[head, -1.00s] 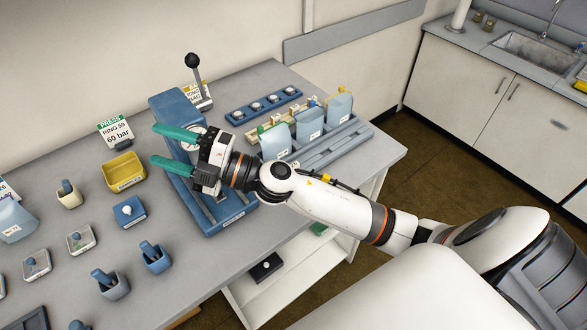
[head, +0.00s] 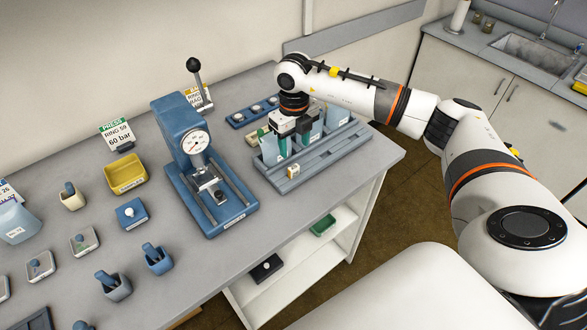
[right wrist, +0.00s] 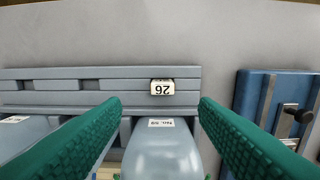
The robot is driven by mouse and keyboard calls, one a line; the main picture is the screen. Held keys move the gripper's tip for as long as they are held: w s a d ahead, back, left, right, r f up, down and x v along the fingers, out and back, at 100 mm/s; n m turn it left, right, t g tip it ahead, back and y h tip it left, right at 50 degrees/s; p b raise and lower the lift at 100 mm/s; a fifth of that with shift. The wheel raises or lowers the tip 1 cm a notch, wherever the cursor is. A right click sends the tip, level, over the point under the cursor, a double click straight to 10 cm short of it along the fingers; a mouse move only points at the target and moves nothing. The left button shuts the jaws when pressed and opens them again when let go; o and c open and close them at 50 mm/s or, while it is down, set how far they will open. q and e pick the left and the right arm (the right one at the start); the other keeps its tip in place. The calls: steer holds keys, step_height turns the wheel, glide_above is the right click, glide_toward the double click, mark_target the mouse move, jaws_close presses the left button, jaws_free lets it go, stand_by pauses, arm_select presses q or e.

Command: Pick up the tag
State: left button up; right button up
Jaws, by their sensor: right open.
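The tag is a small pale block with a dark-and-yellow edge (head: 293,172), at the front left of the grey-blue rack (head: 325,158). In the right wrist view the tag (right wrist: 162,87) reads 26 upside down and sits on the rack's ledge, between and beyond my fingertips. My right gripper (head: 299,142) points down over the rack among the pouches, behind the tag in the head view. Its green fingers (right wrist: 160,103) are open, with a translucent pouch (right wrist: 162,150) showing between them. The fingers do not touch the tag. My left gripper is not in view.
A blue press (head: 185,140) with a gauge stands left of the rack. A blue strip with white knobs (head: 254,111) lies behind the rack. A yellow bin (head: 125,174) and several small holders stand further left. The bench (head: 290,215) in front of the rack is clear.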

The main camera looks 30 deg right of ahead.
mark_target(293, 167)
step_height(293, 167, down, 3)
steer(key=shift+f+p, duration=0.1)
steer(key=shift+p, duration=0.3)
step_height(293, 167, down, 5)
steer(key=p, duration=0.2)
steer(key=shift+a+p, duration=0.15)
steer(key=shift+p, duration=0.2)
steer(key=shift+f, duration=0.15)
steer(key=c, duration=1)
